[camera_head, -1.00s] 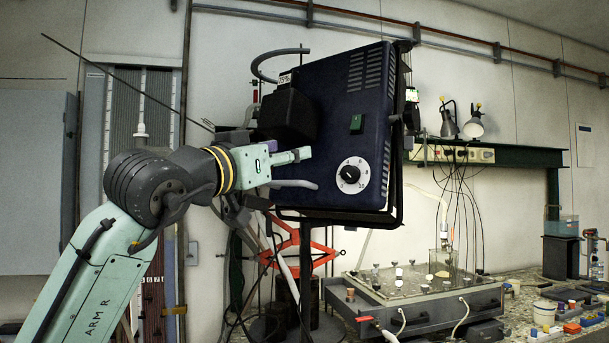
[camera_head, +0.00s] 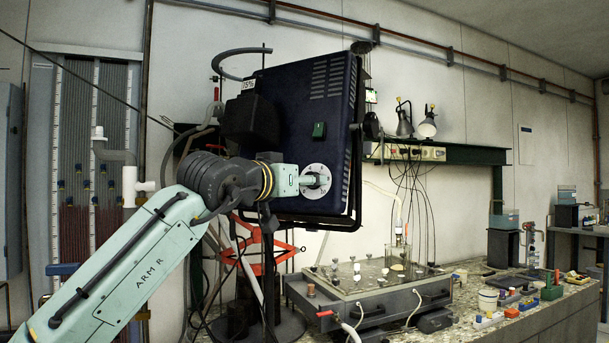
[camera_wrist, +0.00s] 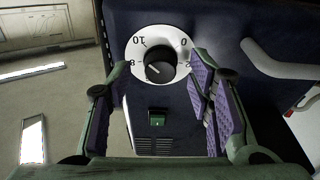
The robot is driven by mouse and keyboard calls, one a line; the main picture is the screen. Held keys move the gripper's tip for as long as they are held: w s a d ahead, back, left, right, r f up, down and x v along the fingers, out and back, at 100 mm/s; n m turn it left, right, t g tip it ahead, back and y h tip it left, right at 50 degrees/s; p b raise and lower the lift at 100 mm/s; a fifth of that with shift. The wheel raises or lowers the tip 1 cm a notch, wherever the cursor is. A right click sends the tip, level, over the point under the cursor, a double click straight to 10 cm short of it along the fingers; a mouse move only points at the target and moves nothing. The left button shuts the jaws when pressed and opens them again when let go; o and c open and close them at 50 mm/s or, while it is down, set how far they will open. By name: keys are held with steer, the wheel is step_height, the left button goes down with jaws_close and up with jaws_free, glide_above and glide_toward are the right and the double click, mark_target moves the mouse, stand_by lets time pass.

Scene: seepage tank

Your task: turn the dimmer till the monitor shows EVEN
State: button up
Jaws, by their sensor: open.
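The dimmer is a black knob (camera_wrist: 159,68) on a round white numbered dial (camera_wrist: 137,48), set in the dark blue lamp housing (camera_head: 335,110). My gripper (camera_wrist: 160,85) is open, with purple-padded fingers on either side of the knob and no visible contact. In the head view my gripper (camera_head: 314,180) is in front of the dial (camera_head: 317,170) and hides much of it.
A green switch (camera_head: 319,130) sits above the dial on the housing.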

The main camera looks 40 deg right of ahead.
steer(key=shift+w+d, duration=0.15)
steer(key=shift+d, duration=0.15)
steer(key=shift+c, duration=0.2)
jaws_close()
stand_by(0.3)
